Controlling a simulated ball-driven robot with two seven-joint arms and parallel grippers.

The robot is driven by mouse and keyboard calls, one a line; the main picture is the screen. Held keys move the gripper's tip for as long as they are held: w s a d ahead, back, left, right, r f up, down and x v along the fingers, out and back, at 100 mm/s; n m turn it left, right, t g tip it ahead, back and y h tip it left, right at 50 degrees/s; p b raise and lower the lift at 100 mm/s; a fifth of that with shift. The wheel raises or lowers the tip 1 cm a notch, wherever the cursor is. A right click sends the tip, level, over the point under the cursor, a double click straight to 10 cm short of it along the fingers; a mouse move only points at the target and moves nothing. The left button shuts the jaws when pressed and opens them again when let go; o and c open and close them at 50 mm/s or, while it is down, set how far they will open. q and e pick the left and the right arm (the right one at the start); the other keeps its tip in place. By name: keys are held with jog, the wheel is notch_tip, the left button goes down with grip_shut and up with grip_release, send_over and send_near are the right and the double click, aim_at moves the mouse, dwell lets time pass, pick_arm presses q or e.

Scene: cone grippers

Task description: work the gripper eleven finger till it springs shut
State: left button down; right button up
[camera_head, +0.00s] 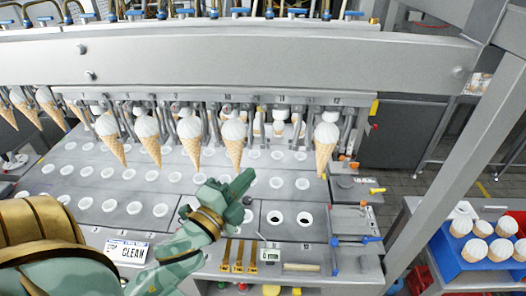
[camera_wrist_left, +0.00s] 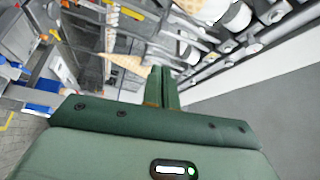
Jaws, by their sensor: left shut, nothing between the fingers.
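A row of cone grippers hangs under the machine's long beam. The station I take as gripper eleven (camera_head: 280,118) holds no cone in front; its number plate is too small to read surely, and its finger's state cannot be made out. Filled cones hang on both sides, one to the left (camera_head: 234,140) and one to the right (camera_head: 327,138). My left gripper (camera_head: 245,180) is below the row, apart from it, over the plate of round holes. Its green fingers are together and empty, as the left wrist view (camera_wrist_left: 162,78) shows. My right gripper is out of view.
The holed plate (camera_head: 235,215) lies below, with a few dark open holes near its front. A blue tray (camera_head: 460,262) of cones stands right, beyond a slanted post (camera_head: 455,150).

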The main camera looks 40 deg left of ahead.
aim_at(265, 123)
pick_arm(q)
jog(key=w+p, duration=0.2)
jog(key=w, duration=0.8)
jog(key=shift+a+r+p, duration=0.2)
jog(key=shift+r+p, duration=0.15)
jog(key=shift+r, duration=0.05)
jog(key=shift+s, duration=0.1)
